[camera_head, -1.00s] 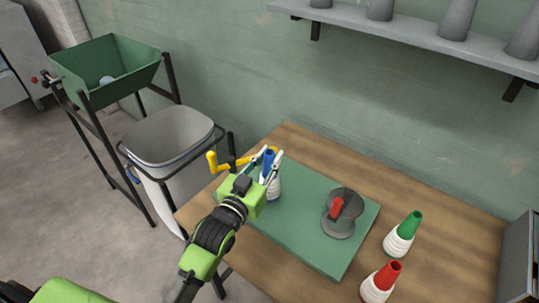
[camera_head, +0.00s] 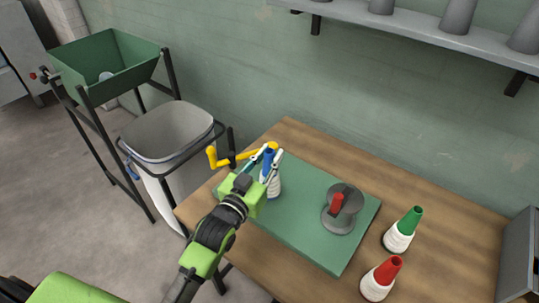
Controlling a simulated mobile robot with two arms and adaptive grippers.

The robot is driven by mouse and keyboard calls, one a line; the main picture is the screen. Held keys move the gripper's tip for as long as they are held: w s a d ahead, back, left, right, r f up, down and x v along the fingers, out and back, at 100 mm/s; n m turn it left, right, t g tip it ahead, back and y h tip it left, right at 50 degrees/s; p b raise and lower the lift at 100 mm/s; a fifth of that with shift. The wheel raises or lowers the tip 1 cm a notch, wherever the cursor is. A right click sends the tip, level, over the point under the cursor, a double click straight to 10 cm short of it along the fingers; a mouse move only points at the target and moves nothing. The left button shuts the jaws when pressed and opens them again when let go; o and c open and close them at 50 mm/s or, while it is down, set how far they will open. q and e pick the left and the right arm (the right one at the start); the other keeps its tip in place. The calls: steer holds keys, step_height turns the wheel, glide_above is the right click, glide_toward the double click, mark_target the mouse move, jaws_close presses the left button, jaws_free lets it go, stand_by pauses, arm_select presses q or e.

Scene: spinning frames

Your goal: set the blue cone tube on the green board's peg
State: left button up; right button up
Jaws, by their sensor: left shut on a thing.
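The green board (camera_head: 306,232) lies on the wooden table. My left gripper (camera_head: 270,164) is shut on the blue cone tube (camera_head: 274,187), which has white yarn on its lower part. The tube stands upright over the board's left part. The gripper hides part of it, and I cannot tell whether it sits on a peg or touches the board. A grey round piece with a red part (camera_head: 338,208) is on the board's right part. My right gripper is not in view.
A green-topped cone tube (camera_head: 399,232) and a red-topped one (camera_head: 380,280) stand right of the board. A yellow-handled crank (camera_head: 222,158) is at the board's back left. A grey bin (camera_head: 168,135) stands left of the table. A shelf with grey cones (camera_head: 425,32) hangs above.

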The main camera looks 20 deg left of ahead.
arm_select(q)
steer(key=shift+f, duration=0.1)
steer(key=o, duration=1.1)
steer(key=shift+s, duration=0.2)
steer(key=s, duration=0.3)
steer(key=s+a, duration=0.1)
steer(key=s, duration=0.7)
steer(key=shift+s+a, duration=0.25)
steer(key=shift+a, duration=0.1)
